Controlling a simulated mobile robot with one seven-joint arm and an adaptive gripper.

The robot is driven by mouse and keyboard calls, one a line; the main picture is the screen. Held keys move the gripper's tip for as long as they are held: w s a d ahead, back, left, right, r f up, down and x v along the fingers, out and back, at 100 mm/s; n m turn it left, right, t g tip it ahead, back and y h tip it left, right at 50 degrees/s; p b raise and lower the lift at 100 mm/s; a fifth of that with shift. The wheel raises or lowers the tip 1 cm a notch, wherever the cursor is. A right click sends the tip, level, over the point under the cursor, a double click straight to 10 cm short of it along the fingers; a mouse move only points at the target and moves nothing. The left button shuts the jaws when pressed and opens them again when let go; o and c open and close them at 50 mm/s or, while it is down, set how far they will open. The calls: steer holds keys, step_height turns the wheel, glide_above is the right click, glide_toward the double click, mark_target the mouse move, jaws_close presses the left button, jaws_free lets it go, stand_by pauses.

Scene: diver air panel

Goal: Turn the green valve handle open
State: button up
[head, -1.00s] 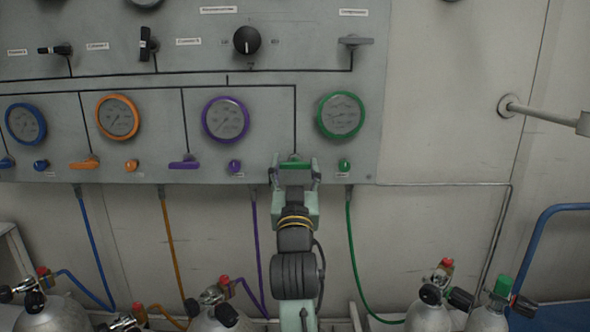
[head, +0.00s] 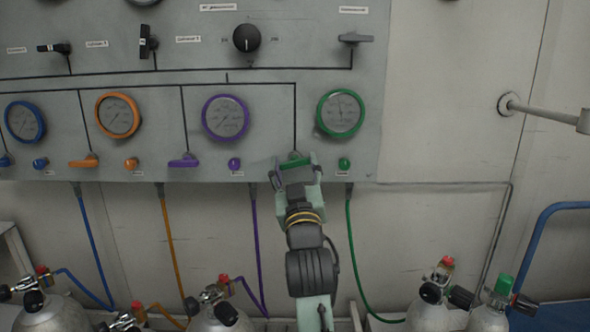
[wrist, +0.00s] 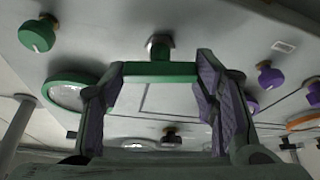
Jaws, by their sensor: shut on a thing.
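The green valve handle (head: 293,161) sits at the lower edge of the grey panel, below and left of the green-rimmed gauge (head: 341,114). My gripper (head: 295,171) reaches up to it from below and hides part of it. In the wrist view the handle (wrist: 160,69) is a green bar lying across between the two purple-padded fingers of my gripper (wrist: 160,84). Its ends meet the fingers near their tips, and my gripper is shut on it. The valve stem (wrist: 159,47) shows behind the bar.
A green knob (head: 344,163) is just right of my gripper. The purple handle (head: 184,160) and purple knob (head: 234,164) are to the left. Green (head: 352,250) and purple (head: 256,235) hoses hang either side of my arm. Gas cylinders (head: 428,318) stand below.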

steer(key=n+y, duration=0.1)
steer(key=n, duration=0.1)
steer(key=n+y+b, duration=0.1)
steer(key=n, duration=0.2)
steer(key=shift+d+g, duration=0.1)
steer(key=shift+g, duration=0.3)
steer(key=n+y+b, duration=0.1)
steer(key=n, duration=0.1)
steer(key=n+g+y+b, duration=0.1)
steer(key=n, duration=0.2)
steer(key=shift+g, duration=0.3)
steer(key=n+g, duration=0.1)
steer(key=n, duration=0.2)
steer(key=n+g+b, duration=0.1)
steer(key=n, duration=0.2)
steer(key=shift+r+y, duration=0.15)
steer(key=shift+y, duration=0.15)
steer(key=shift+n+g, duration=0.3)
steer(key=shift+n, duration=0.1)
steer(key=o, duration=1.2)
steer(key=shift+c, duration=0.2)
steer(key=shift+s, duration=0.1)
steer(key=v, duration=1.1)
steer(key=shift+s+d, duration=0.2)
steer(key=shift+s, duration=0.15)
